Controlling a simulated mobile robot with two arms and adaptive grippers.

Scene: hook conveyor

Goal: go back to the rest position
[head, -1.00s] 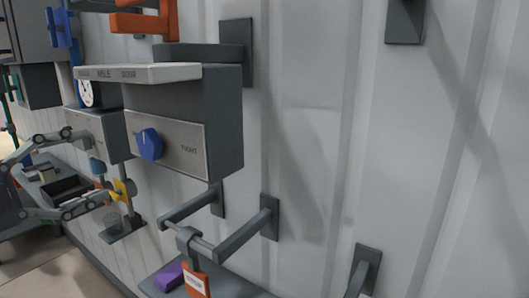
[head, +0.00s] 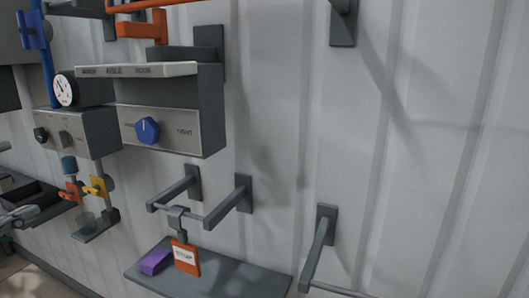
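My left gripper (head: 14,181) is at the left edge of the head view, largely cut off. Its two fingertips show apart, one above the other, with nothing seen held between them. They are in front of the shelf with a dark tray at the lower left. My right gripper is not in view. The grey hanging bar (head: 182,212) on the wall carries a hook with an orange tag (head: 187,258).
A grey box with a blue knob (head: 147,130) sticks out from the wall. A dial (head: 64,90) and a control box (head: 78,134) are left of it. A purple block (head: 155,262) lies on a grey shelf (head: 240,278). The wall at right is mostly bare.

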